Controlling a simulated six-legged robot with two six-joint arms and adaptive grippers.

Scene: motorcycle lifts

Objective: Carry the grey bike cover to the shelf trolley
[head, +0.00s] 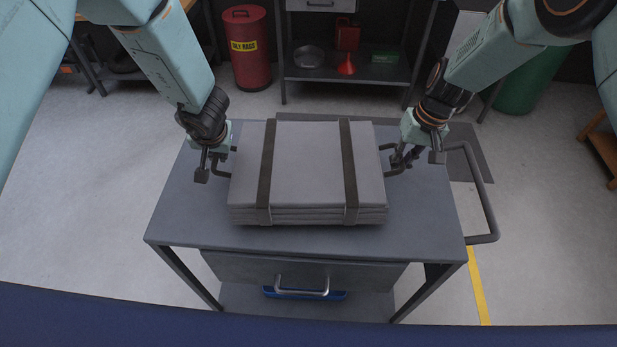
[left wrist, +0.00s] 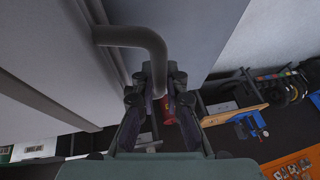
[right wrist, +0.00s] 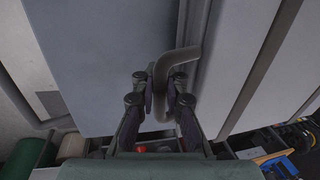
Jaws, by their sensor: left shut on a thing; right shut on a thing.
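The grey bike cover (head: 307,170) is a flat folded stack with two dark straps. It lies level on or just over the top of a grey trolley (head: 425,225); I cannot tell if there is a gap. My left gripper (head: 217,166) is shut on the dark handle at the cover's left side, seen close in the left wrist view (left wrist: 158,80). My right gripper (head: 400,162) is shut on the handle at its right side, also in the right wrist view (right wrist: 162,82). The trolley has a drawer, a lower shelf and a push handle (head: 484,195) at right.
A red bin (head: 247,48) and a dark shelf unit (head: 345,75) with a red funnel stand at the back. A green drum (head: 528,82) is at back right, a wooden stool (head: 603,145) at far right. Floor left and right of the trolley is clear.

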